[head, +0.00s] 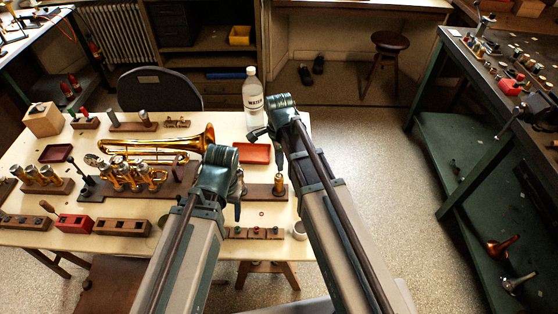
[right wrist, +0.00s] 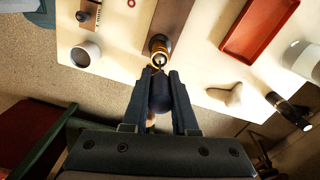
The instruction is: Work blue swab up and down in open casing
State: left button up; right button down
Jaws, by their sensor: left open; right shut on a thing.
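The dark blue swab (right wrist: 160,92) is between the fingers of my right gripper (right wrist: 160,80) in the right wrist view, and the gripper is shut on it. An upright brass casing (right wrist: 160,45) stands just beyond the fingertips, in line with the swab. I cannot tell whether the swab's tip is inside its mouth. In the head view the casing (head: 279,186) stands at the right end of a dark wooden board (head: 262,191), below my right gripper (head: 279,150). The swab is not clear there. My left gripper (head: 238,207) is open over the table, left of the casing.
A red tray (head: 253,153) and a water bottle (head: 253,92) stand behind the casing. A white cup (head: 300,231) is at the table's front right edge. A brass trumpet (head: 160,147) and gold valve parts (head: 130,178) lie left. The floor right of the table is clear.

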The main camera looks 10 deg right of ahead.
jog(key=shift+r+p, duration=1.75)
jog(key=shift+r, duration=0.1)
jog(key=shift+f, duration=0.2)
notch_tip(320, 180, down, 4)
jog(key=b, duration=0.4)
jog(key=shift+r, duration=0.2)
jog(key=shift+r+p, duration=1.95)
jog(key=shift+f, duration=0.1)
